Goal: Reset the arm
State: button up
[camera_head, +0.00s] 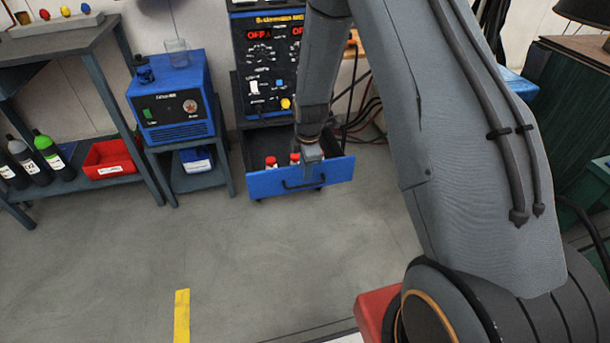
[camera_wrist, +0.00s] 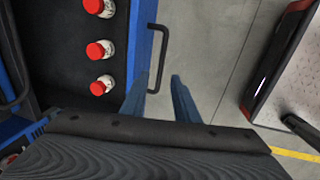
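My gripper (camera_head: 312,166) hangs over the right part of an open blue drawer (camera_head: 318,177) in the head view. In the wrist view my gripper (camera_wrist: 160,90) has its two fingers apart, with nothing held between them. The drawer's black handle (camera_wrist: 163,50) lies just beyond the fingertips; I cannot tell whether they touch it. My arm reaches down from the top of the head view.
Red-capped bottles (camera_wrist: 98,50) stand in a row inside the drawer. A dark cabinet with a red OFF display (camera_head: 259,35) stands above it. A blue machine (camera_head: 175,105) stands left, and a red bin (camera_head: 108,158) beyond. The floor in front is clear.

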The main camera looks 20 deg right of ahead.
jog(key=shift+s+r, duration=0.1)
jog(key=shift+r, duration=0.45)
jog(key=s+a+r+m+g, duration=0.1)
jog(key=s+a+r+m, duration=0.1)
jog(key=s+r+m, duration=0.5)
jog(key=s+a+r+m, duration=0.15)
jog(key=s+r, duration=0.35)
jog(key=r, duration=0.5)
jog(key=s+a+r+m+g, duration=0.1)
jog(key=s+r+m, duration=0.35)
jog(key=s, duration=0.55)
jog(key=s+a+r+m, duration=0.1)
jog(key=s+r+m, duration=0.35)
jog(key=s, duration=0.55)
jog(key=d+r+p, duration=0.6)
jog(key=r+p, duration=0.1)
jog(key=p, duration=0.6)
jog(key=shift+s+r+m, duration=0.15)
jog(key=shift+s+m, duration=0.1)
jog(key=shift+m, duration=0.1)
jog(key=shift+o, duration=0.2)
